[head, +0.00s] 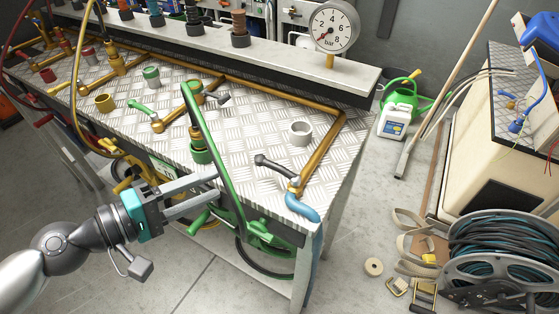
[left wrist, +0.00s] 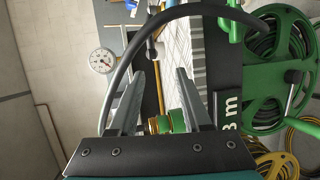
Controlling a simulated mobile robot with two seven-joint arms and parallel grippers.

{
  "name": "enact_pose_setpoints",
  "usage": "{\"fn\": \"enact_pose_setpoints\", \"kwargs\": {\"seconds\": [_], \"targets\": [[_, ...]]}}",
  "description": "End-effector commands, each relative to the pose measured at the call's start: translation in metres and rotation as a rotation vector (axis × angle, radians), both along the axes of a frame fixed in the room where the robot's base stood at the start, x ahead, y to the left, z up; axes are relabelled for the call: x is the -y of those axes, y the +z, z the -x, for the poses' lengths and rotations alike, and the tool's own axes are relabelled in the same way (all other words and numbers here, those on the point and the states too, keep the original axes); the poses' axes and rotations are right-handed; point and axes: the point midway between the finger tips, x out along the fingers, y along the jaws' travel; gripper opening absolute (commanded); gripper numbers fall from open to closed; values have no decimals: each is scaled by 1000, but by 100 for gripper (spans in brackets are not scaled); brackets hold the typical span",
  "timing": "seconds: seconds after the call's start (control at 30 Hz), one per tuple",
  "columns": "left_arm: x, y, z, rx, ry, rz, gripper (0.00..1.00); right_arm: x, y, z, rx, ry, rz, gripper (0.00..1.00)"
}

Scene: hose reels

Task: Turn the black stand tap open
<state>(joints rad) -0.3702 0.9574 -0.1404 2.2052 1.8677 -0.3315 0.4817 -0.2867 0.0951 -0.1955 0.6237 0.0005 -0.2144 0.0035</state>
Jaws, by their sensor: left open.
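A tap with a black lever (head: 274,167) stands on the brass pipe at the bench's front right corner, above a light blue hose (head: 303,208). Another black-levered tap (head: 217,97) sits further back on the bench; I cannot tell which one is the stand tap. My left gripper (head: 216,184) is open and empty in front of the bench's front edge, left of the front tap and apart from it. In the left wrist view, its open fingers (left wrist: 160,76) reach toward the bench, with a green and brass fitting (left wrist: 165,122) showing between them. My right gripper is not in view.
A grey ring (head: 300,132) and a green-levered tap (head: 142,110) are on the bench. A pressure gauge (head: 333,27) stands behind. A cable reel (head: 505,250) is on the floor at right.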

Motion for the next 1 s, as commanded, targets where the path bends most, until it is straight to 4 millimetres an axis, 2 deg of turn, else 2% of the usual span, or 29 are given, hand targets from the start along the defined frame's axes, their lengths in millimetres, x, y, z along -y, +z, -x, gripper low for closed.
{"fn": "enact_pose_setpoints", "kwargs": {"seconds": [0.13,0.37,0.53,0.77,1.0], "targets": [[11,13,8,-16,-35,44,48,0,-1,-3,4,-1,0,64],[20,14,2,-16,-34,49,48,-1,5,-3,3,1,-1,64],[31,12,-7,-13,-35,46,48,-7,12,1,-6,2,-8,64],[51,8,-23,-14,-34,47,48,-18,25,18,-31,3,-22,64],[80,1,-45,-15,-33,49,48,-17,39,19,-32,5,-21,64]]}}
